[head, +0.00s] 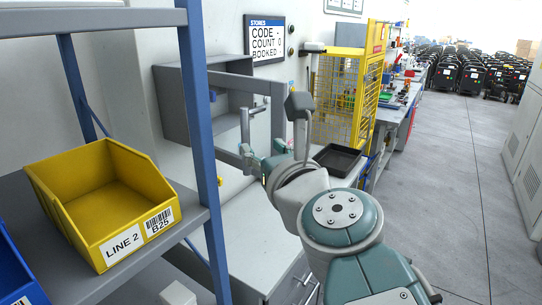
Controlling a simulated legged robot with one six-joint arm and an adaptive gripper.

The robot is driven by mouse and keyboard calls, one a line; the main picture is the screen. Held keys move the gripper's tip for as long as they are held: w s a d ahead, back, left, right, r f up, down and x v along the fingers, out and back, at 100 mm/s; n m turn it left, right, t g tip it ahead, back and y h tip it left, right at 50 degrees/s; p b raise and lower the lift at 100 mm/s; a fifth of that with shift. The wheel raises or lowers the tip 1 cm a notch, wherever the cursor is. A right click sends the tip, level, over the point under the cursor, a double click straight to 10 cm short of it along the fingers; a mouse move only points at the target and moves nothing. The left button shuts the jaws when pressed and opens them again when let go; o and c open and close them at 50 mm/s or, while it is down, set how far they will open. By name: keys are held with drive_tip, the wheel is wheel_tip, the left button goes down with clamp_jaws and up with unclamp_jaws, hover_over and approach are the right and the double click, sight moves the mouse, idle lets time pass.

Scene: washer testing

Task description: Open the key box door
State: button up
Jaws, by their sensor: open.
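A grey box (228,80), which looks like the key box, is mounted on the wall left of centre. A blue shelf post crosses in front of it. A grey panel (170,105) stands out at its left side, and the dark inside seems to show; I cannot tell for sure which part is the door. My gripper (247,150) is small in view, at the lower right part of the box and in front of it. It is open, with nothing visible held. I cannot tell whether it touches the box or a panel.
A blue-framed shelf with a yellow bin (105,195) stands close at the left. A grey cabinet top (245,240) lies below the box. A black tray (338,160) and a yellow mesh cage (345,95) are beyond my arm. The floor at right is clear.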

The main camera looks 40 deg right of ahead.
drive_tip(key=shift+v, duration=1.3)
drive_tip(key=w+a+f+n+g+y, duration=0.1)
drive_tip(key=a+f+n+g+y, duration=0.25)
drive_tip(key=f+n, duration=0.5)
drive_tip(key=w+a+f+n+g+y, duration=0.15)
drive_tip(key=a+f+n, duration=0.35)
drive_tip(key=n, duration=0.7)
drive_tip(key=s+f+n+g, duration=0.2)
drive_tip(key=f+n, duration=0.3)
drive_tip(key=n, duration=0.4)
drive_tip(key=s+a+f+n+g, duration=0.1)
drive_tip(key=f+n+g, duration=0.3)
drive_tip(key=n, duration=0.5)
drive_tip(key=shift+s+a+f+g, duration=0.2)
drive_tip(key=shift+s+f+g, duration=0.2)
drive_tip(key=shift+s+f, duration=0.5)
drive_tip(key=shift+n, duration=0.25)
